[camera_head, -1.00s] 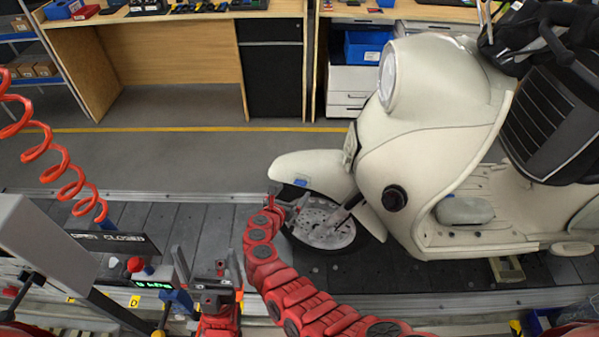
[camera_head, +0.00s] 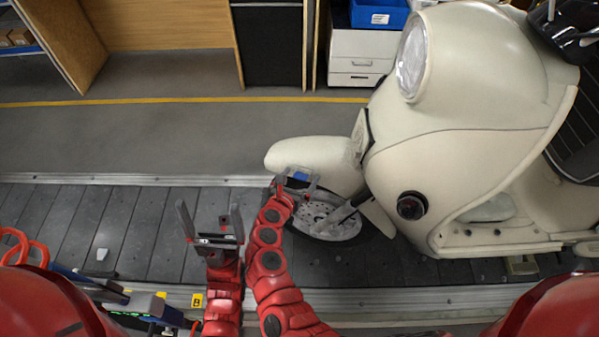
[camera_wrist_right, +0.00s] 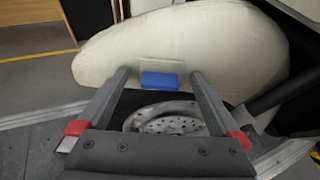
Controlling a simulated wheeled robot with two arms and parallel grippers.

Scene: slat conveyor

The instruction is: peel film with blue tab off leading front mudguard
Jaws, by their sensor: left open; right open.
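The leading scooter's cream front mudguard (camera_head: 315,152) sits over the front wheel; it also fills the upper part of the right wrist view (camera_wrist_right: 190,45). A blue tab (camera_wrist_right: 159,80) hangs at its lower edge, below a faint rectangular film patch (camera_wrist_right: 160,66); the tab also shows in the head view (camera_head: 300,175). My right gripper (camera_head: 296,178) is open at the mudguard, and its fingers reach to either side of the tab (camera_wrist_right: 157,72) without closing on it. My left gripper (camera_head: 211,222) is open and empty over the conveyor, left of the wheel.
The scooter's front wheel disc (camera_head: 328,219) and fork are just below and right of the right gripper. The slat conveyor (camera_head: 90,222) is mostly clear at left. A workbench with drawers (camera_head: 360,62) stands behind.

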